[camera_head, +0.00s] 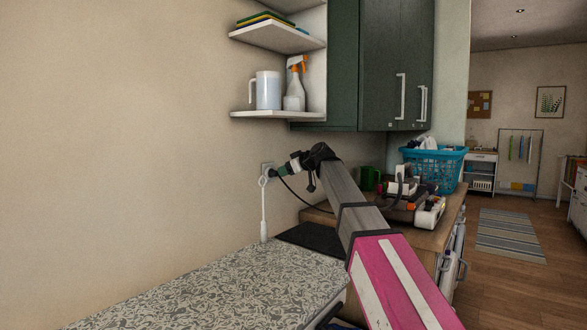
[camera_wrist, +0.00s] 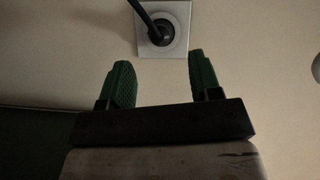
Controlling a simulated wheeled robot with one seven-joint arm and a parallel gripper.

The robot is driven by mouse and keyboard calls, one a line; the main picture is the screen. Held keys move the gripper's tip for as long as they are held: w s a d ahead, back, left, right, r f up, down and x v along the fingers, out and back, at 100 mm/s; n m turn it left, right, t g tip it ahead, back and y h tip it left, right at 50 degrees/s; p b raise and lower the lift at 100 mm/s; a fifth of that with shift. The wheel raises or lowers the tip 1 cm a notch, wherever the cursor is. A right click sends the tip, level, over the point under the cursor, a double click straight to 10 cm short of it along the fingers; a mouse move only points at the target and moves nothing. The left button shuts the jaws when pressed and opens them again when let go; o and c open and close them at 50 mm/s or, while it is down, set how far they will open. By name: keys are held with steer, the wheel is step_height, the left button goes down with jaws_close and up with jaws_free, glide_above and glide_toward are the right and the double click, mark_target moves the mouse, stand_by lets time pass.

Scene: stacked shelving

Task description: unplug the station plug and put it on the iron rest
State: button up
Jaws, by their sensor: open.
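The black station plug (camera_wrist: 160,32) sits in the wall socket (camera_wrist: 184,12), its black cable leading up out of the wrist view. In the head view the plug (camera_head: 272,173) is small, just left of my gripper (camera_head: 282,170). My gripper, with green fingers (camera_wrist: 160,57), is open and empty. Its fingers point at the wall, on either side of the plug's line and short of it, not touching it. A flat dark pad (camera_head: 312,238) lies at the far end of the patterned ironing board (camera_head: 215,288); I cannot tell whether it is the iron rest.
A black cable (camera_head: 300,196) runs from the plug towards the wooden counter. An appliance (camera_head: 430,213), a green mug (camera_head: 370,179) and a blue basket (camera_head: 435,166) stand there. A white cord-like thing (camera_head: 263,212) hangs below the socket. Shelves (camera_head: 268,113) are above.

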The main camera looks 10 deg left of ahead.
mark_target(277, 173)
steer(key=x, duration=0.6)
steer(key=shift+w+a+f, duration=0.15)
steer(key=shift+a+f, duration=0.05)
steer(key=shift+a, duration=0.05)
steer(key=c, duration=1)
jaws_close()
steer(key=shift+s+d, duration=0.35)
steer(key=shift+d, duration=0.25)
steer(key=shift+s+d, duration=0.35)
steer(key=shift+d, duration=0.25)
steer(key=shift+r, duration=0.1)
